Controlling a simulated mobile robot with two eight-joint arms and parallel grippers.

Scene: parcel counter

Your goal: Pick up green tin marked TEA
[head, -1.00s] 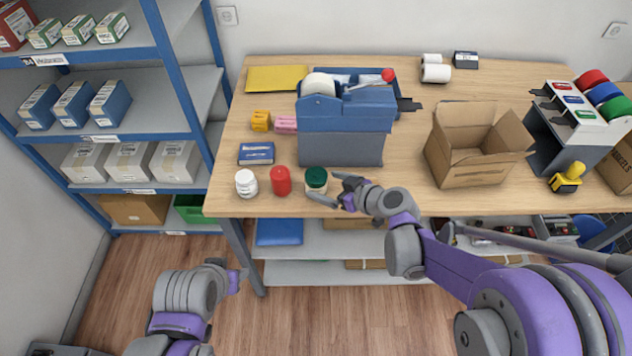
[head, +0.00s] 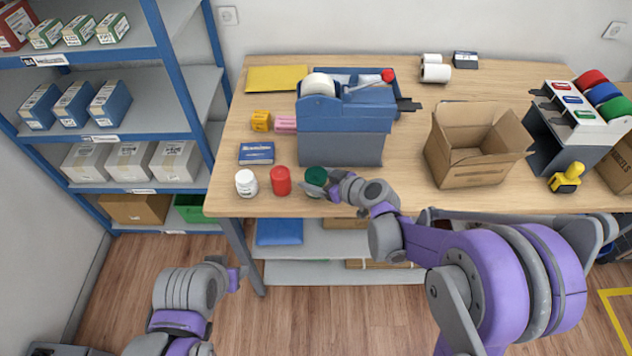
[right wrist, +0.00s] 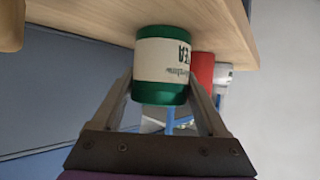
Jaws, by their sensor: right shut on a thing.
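The green tin (head: 316,176) stands at the front edge of the counter in the head view, partly hidden by my right gripper. In the right wrist view the tin (right wrist: 160,92) shows a cream label with TEA on it. My right gripper (head: 318,186) is shut on the tin, one finger on each side. I cannot tell any gap between the tin and the counter top. My left gripper (head: 238,278) is low at the left, off the counter; its fingers are too unclear to judge.
A blue and grey dispenser (head: 345,125) stands behind the tin. An open carton (head: 470,165) is to the right.

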